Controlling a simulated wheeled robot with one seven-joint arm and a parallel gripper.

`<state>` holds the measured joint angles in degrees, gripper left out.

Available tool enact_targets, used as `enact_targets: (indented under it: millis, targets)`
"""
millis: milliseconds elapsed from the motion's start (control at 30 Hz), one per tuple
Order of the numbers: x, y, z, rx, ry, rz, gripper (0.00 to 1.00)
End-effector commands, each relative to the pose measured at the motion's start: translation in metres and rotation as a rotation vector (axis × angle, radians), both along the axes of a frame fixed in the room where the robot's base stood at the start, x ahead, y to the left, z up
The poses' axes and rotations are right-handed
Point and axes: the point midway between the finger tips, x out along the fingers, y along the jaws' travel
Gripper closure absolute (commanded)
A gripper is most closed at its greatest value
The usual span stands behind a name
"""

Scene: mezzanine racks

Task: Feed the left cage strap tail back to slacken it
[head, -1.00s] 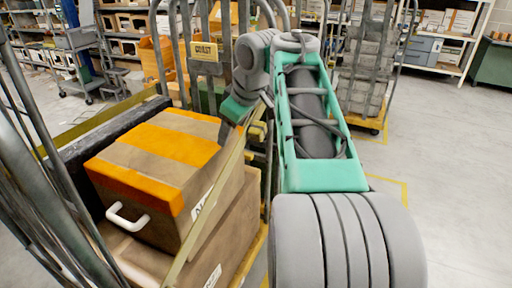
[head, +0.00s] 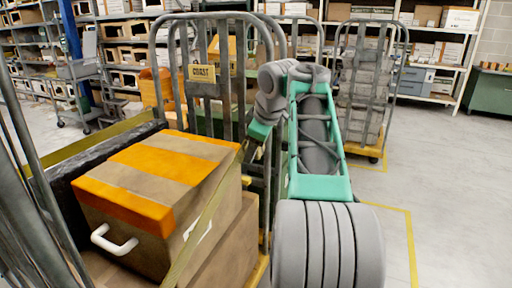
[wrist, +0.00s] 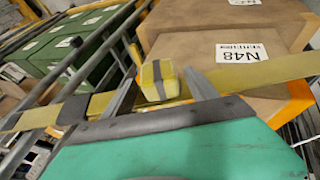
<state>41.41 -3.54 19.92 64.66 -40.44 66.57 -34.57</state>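An olive-yellow strap (head: 200,226) runs taut-looking down across the front of a brown box with orange bands (head: 150,185) in the left cage (head: 161,75). In the wrist view the strap (wrist: 262,70) crosses the picture from side to side. A small yellow block with a grey band (wrist: 160,82) sits at the strap; it may be the buckle or a folded tail. My gripper (head: 252,143) is at the box's right top edge, by the strap. In the wrist view its grey fingers (wrist: 160,70) stand apart, one on each side of the block. Whether they grip it is unclear.
A second cage (head: 362,95) stands behind on the right, on a yellow base. Green crates (wrist: 65,50) show beside the strap in the wrist view. Floor at the right is clear, with yellow lines.

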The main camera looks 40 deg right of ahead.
Motion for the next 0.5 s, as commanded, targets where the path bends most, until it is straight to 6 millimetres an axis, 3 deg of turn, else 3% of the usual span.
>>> enact_targets:
  millis: [500]
  targets:
    - [-0.0001,0.0002,0.0004,0.001,0.000,-0.001,0.74]
